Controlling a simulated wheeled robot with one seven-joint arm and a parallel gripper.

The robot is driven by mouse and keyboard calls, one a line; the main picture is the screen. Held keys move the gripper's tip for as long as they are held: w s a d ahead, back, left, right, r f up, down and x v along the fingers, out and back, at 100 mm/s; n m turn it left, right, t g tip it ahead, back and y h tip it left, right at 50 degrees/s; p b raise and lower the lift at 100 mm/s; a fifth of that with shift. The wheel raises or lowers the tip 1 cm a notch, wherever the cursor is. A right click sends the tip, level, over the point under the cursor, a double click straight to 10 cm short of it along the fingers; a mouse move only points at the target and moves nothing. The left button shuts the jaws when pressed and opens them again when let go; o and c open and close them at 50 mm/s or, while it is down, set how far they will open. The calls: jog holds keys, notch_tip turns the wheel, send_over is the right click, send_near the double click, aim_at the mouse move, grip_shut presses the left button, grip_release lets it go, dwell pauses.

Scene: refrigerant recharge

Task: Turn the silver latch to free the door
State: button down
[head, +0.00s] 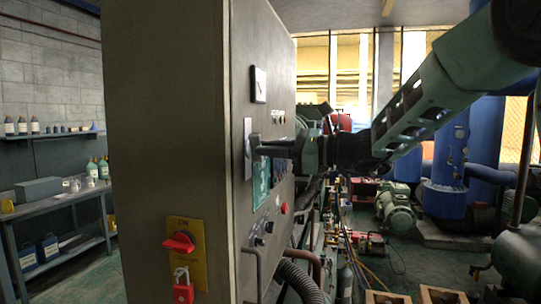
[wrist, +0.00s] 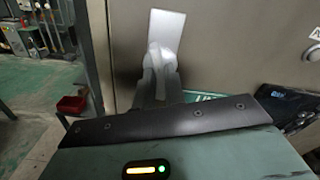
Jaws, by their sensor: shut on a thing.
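The silver latch (head: 247,148) sits on the door face of a tall grey cabinet (head: 165,120), near the door's left edge in the head view. In the wrist view the latch shows as a bright, slightly tilted plate (wrist: 166,32) on the grey door (wrist: 225,45). My gripper (head: 262,148) reaches in from the right, level with the latch. In the wrist view its fingers (wrist: 158,72) are shut on the latch at the plate's lower end. The fingers hide the part they grip. The door looks flush with the cabinet.
A red switch (head: 179,242) with a red padlock (head: 182,286) is on the cabinet's near side. A gauge (head: 258,84), buttons and a handle (head: 250,275) are on the door. A workbench (head: 62,200) stands left; pipes and a green motor (head: 396,208) are right.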

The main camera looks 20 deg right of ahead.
jog(key=shift+f+n+b, duration=0.15)
jog(key=shift+n+b, duration=1.45)
jog(key=shift+b, duration=1.45)
jog(key=shift+n+b, duration=0.7)
jog(key=shift+b, duration=0.5)
jog(key=shift+n+b, duration=0.8)
jog(key=shift+b, duration=0.75)
jog(key=shift+n+b, duration=1.5)
jog(key=shift+b, duration=0.85)
jog(key=shift+b, duration=0.55)
jog(key=shift+n+b, duration=1.6)
jog(key=shift+b, duration=0.55)
jog(key=c, duration=1.5)
grip_release()
jog(key=shift+c, duration=0.2)
